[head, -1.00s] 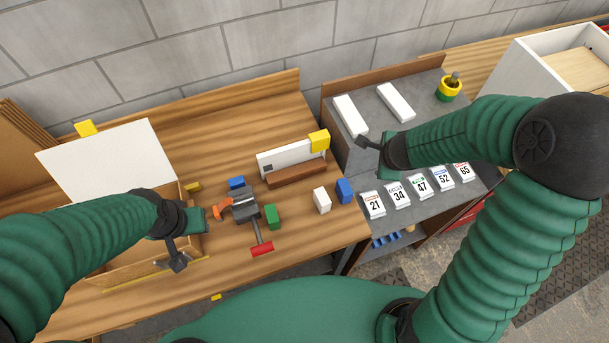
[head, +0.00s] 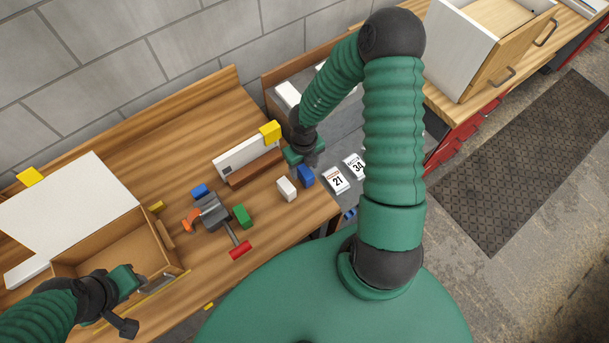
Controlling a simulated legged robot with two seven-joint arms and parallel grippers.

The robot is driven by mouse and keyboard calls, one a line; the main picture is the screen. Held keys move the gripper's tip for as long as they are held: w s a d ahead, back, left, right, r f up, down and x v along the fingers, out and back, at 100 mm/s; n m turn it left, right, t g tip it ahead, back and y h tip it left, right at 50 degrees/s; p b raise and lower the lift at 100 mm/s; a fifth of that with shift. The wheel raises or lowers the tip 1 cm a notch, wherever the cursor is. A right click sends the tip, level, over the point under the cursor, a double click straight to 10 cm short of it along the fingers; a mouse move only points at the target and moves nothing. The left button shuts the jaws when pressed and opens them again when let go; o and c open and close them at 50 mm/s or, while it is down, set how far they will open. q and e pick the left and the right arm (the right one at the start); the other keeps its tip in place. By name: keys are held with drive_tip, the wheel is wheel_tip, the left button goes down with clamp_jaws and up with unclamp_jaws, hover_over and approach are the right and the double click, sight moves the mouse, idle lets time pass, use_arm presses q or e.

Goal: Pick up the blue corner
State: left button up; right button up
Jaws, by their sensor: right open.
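A small blue corner block (head: 305,176) stands on the wooden bench near its right end, beside a white block (head: 287,189). My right gripper (head: 312,160) is open and empty, pointing down just above and behind the blue block; its fingers partly overlap it in view, and I cannot tell whether they touch. Another blue block (head: 200,191) lies behind the grey vise (head: 212,211), partly hidden. My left gripper (head: 138,300) hangs over the front of the cardboard box at the left; its jaw opening is unclear.
A white board (head: 240,154) with a yellow corner (head: 270,132) stands in a brown holder (head: 255,170). A green block (head: 242,215) and the vise's red handle (head: 240,250) are nearby. Number cards (head: 336,180) lie on the grey table. A cardboard box (head: 110,240) is at left.

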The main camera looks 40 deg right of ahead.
sight(306, 171)
drive_tip(key=f, duration=0.5)
drive_tip(key=shift+d, duration=0.4)
drive_tip(key=shift+f, duration=0.3)
clamp_jaws()
